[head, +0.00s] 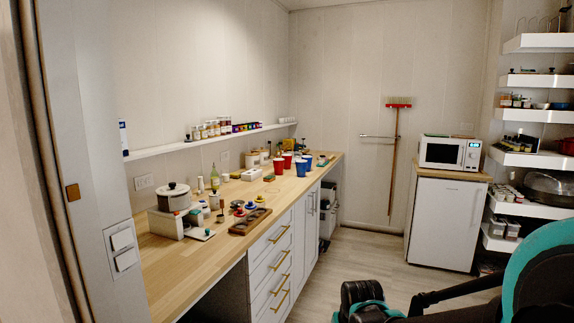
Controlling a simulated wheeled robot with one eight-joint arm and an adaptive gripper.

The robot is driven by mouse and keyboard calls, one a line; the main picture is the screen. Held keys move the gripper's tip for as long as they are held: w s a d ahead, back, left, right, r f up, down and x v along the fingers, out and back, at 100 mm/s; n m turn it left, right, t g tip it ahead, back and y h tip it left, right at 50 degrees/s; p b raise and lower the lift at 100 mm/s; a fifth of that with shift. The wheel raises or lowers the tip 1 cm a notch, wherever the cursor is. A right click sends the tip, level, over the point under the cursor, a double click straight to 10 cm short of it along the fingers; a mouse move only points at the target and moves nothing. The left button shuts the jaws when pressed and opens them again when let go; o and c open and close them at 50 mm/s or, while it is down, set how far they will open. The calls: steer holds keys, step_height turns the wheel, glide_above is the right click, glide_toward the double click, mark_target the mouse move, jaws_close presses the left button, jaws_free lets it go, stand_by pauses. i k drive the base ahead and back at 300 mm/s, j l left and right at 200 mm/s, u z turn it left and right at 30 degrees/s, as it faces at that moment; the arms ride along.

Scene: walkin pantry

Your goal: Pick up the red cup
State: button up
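Two red cups stand close together on the wooden counter (160,276), toward its far end. One red cup (287,160) is slightly farther right, and the other red cup (279,167) is at its left. A blue cup (301,169) stands just right of them, and another blue cup (308,161) is behind that. My black and teal arm shows at the lower right, far from the cups. Its black end part (362,296) is cut by the bottom edge, and I cannot make out fingers or their opening.
A pot (174,197), a brown tray (249,221), bottles and small items crowd the nearer counter. A wall shelf (205,140) runs above. A white fridge (443,224) carries a microwave (449,153). Floor (370,262) between counter and fridge is clear.

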mark_target(288, 157)
steer(key=i+l+z, duration=0.45)
steer(key=i+z, duration=0.2)
steer(key=i, duration=0.3)
steer(key=i+z, duration=0.35)
steer(key=i, duration=1.55)
steer(key=i+l+u, duration=0.15)
steer(key=i+u, duration=0.25)
steer(key=i, duration=0.15)
steer(key=i+l+u, duration=0.4)
steer(key=i, duration=0.2)
steer(key=i+l+u, duration=0.4)
steer(key=i+j, duration=0.05)
steer(key=i, duration=0.05)
